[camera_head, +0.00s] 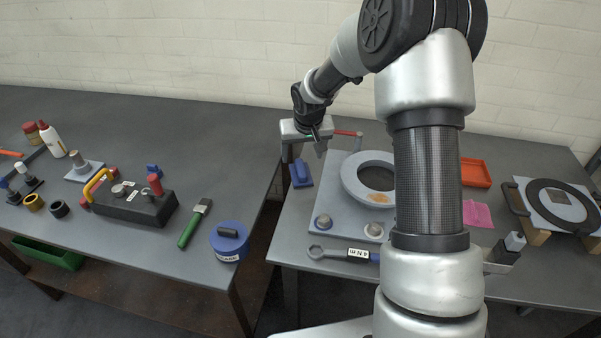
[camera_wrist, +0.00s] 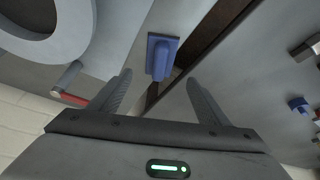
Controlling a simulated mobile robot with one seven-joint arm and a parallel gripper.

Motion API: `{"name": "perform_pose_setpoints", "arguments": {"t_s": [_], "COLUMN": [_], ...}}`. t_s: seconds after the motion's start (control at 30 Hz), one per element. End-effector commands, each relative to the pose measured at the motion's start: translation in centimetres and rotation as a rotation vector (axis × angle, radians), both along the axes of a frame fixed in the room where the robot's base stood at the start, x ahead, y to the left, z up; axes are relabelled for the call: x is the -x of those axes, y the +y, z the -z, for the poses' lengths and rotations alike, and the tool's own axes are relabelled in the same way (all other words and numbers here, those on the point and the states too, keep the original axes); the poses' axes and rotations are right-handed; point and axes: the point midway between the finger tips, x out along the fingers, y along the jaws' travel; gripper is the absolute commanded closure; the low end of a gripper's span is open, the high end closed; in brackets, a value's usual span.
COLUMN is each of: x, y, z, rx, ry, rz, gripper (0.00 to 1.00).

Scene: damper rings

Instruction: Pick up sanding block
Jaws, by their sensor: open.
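The sanding block (camera_head: 301,174) looks like a small blue block with a raised blue grip. It lies near the left edge of the right-hand table, beside a grey plate. In the wrist view the sanding block (camera_wrist: 162,56) shows just beyond the fingertips, roughly between them. My gripper (camera_head: 322,146) is above and slightly behind the block in the head view. In the wrist view my gripper (camera_wrist: 159,78) has its fingers spread with nothing between them. The block and the fingers look apart.
A grey plate with a ring (camera_head: 366,178) stands right of the block; a red-handled tool (camera_head: 347,133) is behind. A gap separates the tables. The left table holds a green-handled brush (camera_head: 194,224), a blue round can (camera_head: 229,243) and a black box (camera_head: 135,205).

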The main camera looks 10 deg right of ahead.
Motion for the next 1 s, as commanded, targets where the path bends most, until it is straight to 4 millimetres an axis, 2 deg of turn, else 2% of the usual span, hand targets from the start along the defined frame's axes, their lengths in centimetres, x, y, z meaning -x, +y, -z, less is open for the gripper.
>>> {"name": "perform_pose_setpoints", "arguments": {"t_s": [0.03,0.1,0.37,0.67,1.0], "x": [-0.4,-0.8,-1.5,-3.0,-3.3], "y": [0.0,0.0,-0.1,0.0,-0.1], "z": [1.1,2.2,3.9,7.8,8.3], "rx": [0.0,0.0,0.001,0.0,0.001], "ry": [0.003,0.002,0.002,0.002,0.0], "rz": [0.001,0.001,0.001,-0.001,0.001], "gripper": [0.3,0.3,0.3,0.3,0.3]}}
